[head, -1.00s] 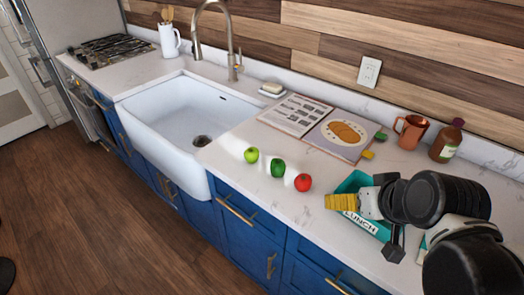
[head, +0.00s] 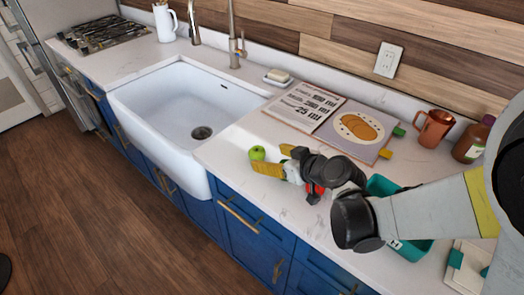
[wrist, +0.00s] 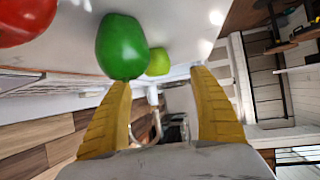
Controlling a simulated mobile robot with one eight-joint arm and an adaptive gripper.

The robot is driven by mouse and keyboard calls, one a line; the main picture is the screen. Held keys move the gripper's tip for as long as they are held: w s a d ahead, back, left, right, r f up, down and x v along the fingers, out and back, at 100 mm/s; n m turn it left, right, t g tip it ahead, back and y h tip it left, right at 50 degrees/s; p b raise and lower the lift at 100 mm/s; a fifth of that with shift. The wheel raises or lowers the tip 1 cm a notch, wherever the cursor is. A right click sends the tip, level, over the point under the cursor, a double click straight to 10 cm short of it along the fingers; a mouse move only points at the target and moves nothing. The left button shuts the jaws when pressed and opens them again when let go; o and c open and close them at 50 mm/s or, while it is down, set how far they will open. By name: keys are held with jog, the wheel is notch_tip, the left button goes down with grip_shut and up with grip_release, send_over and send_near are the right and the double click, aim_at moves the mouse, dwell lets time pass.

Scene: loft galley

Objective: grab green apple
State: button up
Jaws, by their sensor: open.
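The light green apple (head: 257,153) sits on the white counter near the sink's right side. In the wrist view the apple (wrist: 158,62) appears between and beyond the fingertips, partly covered by a larger dark green rounded item (wrist: 122,46). My gripper (head: 268,160) is open, its yellow fingers just right of the apple in the head view. In the wrist view, my gripper (wrist: 158,78) has nothing held between its fingers. The dark green item is hidden behind my gripper in the head view. Whether a finger touches anything is unclear.
A red round item (head: 314,192) shows partly under my wrist, also at the wrist view's upper left (wrist: 25,20). A teal lunch box (head: 380,187) is partly hidden by my arm. An open book (head: 310,106), copper mug (head: 432,130) and bottle (head: 472,142) stand behind. The sink (head: 190,100) is left.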

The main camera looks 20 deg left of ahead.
aim_at(260, 152)
jog(key=b+x, duration=0.1)
jog(key=x, duration=0.1)
jog(key=b+x, duration=0.1)
jog(key=x, duration=0.5)
jog(key=shift+w+r+b, duration=0.15)
jog(key=shift+w+b, duration=0.15)
jog(key=shift+b, duration=0.1)
jog(key=shift+r, duration=0.1)
jog(key=shift+c, duration=0.6)
jog(key=c, duration=1.2)
